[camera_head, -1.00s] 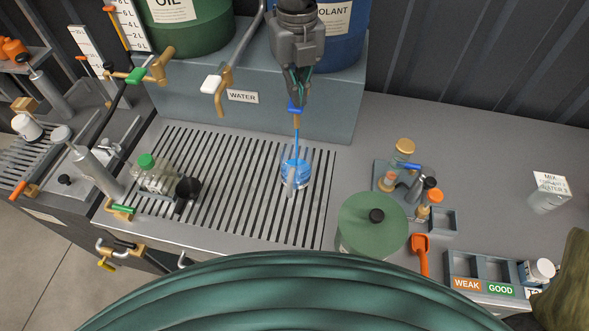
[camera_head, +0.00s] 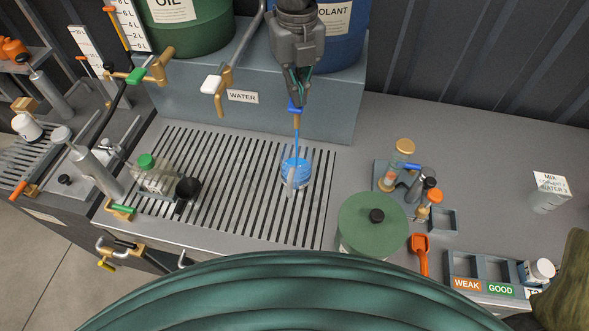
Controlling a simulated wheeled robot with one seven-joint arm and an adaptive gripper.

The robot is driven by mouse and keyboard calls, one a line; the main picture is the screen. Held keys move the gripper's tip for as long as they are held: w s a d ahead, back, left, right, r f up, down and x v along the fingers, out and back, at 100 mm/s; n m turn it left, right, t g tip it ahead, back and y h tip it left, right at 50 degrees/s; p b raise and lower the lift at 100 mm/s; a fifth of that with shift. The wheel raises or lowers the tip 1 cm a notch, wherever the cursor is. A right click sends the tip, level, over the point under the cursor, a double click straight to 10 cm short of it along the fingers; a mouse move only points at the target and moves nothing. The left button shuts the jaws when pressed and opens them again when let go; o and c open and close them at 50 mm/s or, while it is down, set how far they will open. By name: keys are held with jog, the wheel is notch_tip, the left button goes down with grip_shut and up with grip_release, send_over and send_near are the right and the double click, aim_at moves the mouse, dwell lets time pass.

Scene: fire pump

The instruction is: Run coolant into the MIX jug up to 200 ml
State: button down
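The blue coolant drum (camera_head: 343,38) stands at the back. Its tap with a blue handle (camera_head: 295,106) is open, and a thin blue stream (camera_head: 297,143) falls from it. The clear MIX jug (camera_head: 296,172) stands on the slatted drain grate under the stream, with blue liquid in it. The level against its marks is too small to read. My gripper (camera_head: 297,92) is at the tap handle from above, fingers close together around or against it. The fingers partly hide the tap, so I cannot tell whether they grip it.
The white-handled water tap (camera_head: 212,85) and green-handled oil tap (camera_head: 138,75) are left of my gripper. A small instrument stand (camera_head: 398,178) is at right.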

jog(key=shift+r+p, duration=2.5)
jog(key=shift+p, duration=0.1)
jog(key=s+r+p, duration=0.3)
jog(key=r+p, duration=0.1)
jog(key=shift+a, duration=0.3)
